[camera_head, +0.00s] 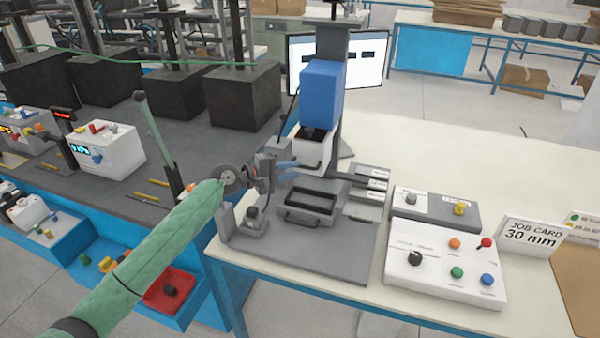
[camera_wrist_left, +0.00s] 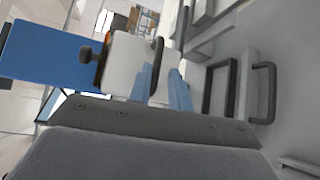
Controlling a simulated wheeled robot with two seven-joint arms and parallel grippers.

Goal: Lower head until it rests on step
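The machine head, a blue block (camera_head: 322,92) over a white lower part (camera_head: 312,147), hangs on a grey column. A dark handle (camera_head: 314,167) is at its lower front. The wrist view shows the blue block (camera_wrist_left: 45,55) and white part (camera_wrist_left: 128,62). Several grey labelled steps (camera_head: 372,172) sit right of the column's foot. I cannot see the head touching any step. My left gripper (camera_head: 292,170) is just left of the handle. Its blue fingers (camera_wrist_left: 162,84) are apart, with a dark bar seen between them; I see no grip. My right gripper is not in view.
A grey open tray (camera_head: 306,204) with a handle is on the base plate (camera_head: 330,262). A white control box (camera_head: 440,265) with coloured knobs and a job card reading 30 mm (camera_head: 530,234) stand right. The table's (camera_head: 450,150) back right is clear.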

